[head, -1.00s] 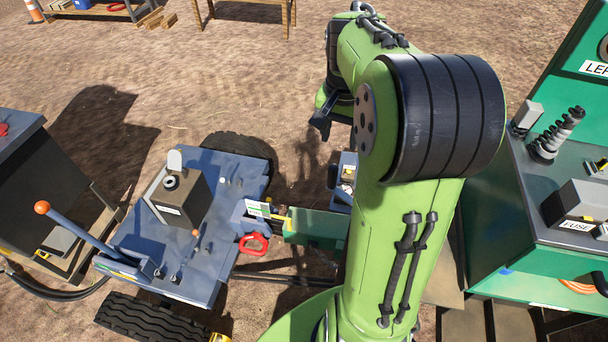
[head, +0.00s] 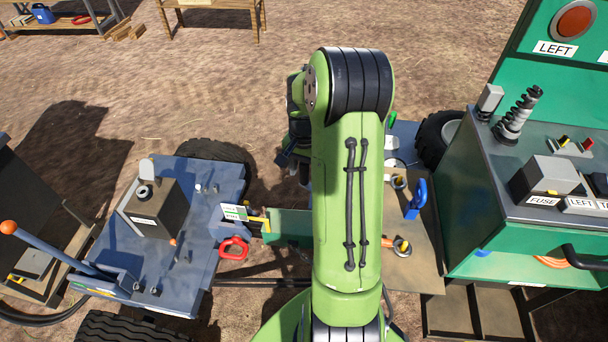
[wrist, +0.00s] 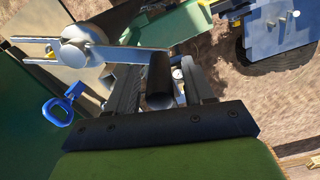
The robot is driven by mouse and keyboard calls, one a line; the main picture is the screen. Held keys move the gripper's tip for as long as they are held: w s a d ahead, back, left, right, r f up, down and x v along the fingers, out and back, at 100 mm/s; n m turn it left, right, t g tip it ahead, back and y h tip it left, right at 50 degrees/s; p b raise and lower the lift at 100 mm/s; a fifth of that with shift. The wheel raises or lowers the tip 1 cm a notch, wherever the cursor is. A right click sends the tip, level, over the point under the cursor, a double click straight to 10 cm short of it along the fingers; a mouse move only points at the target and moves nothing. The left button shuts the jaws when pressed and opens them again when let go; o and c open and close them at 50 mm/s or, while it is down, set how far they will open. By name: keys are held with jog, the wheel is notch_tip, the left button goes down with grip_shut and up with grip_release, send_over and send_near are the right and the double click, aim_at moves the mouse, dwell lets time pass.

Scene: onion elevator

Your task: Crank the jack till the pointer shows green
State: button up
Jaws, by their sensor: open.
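In the wrist view, a grey metal crank arm runs from a round pale hub (wrist: 75,45) to a dark cylindrical handle (wrist: 160,78). My gripper (wrist: 163,75) is open, with one dark finger on each side of that handle; I cannot tell whether either touches it. A small white dial-like spot shows just behind the handle, too small to read. In the head view my own arm hides the crank and most of the gripper. A small plate with white and green markings (head: 233,212) and a yellow piece (head: 258,220) shows beside the green beam (head: 288,227); I cannot tell where any pointer stands.
A blue trailer deck (head: 190,215) with a dark box and an orange-knobbed lever stands left. A red handle (head: 233,248) sits at its right edge. A tan plate with a blue ring handle (head: 415,200) and a green control cabinet (head: 465,215) stand right.

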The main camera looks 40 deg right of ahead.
jog(key=shift+f, duration=0.85)
jog(key=shift+c, duration=0.3)
grip_shut()
jog(key=shift+d, duration=0.1)
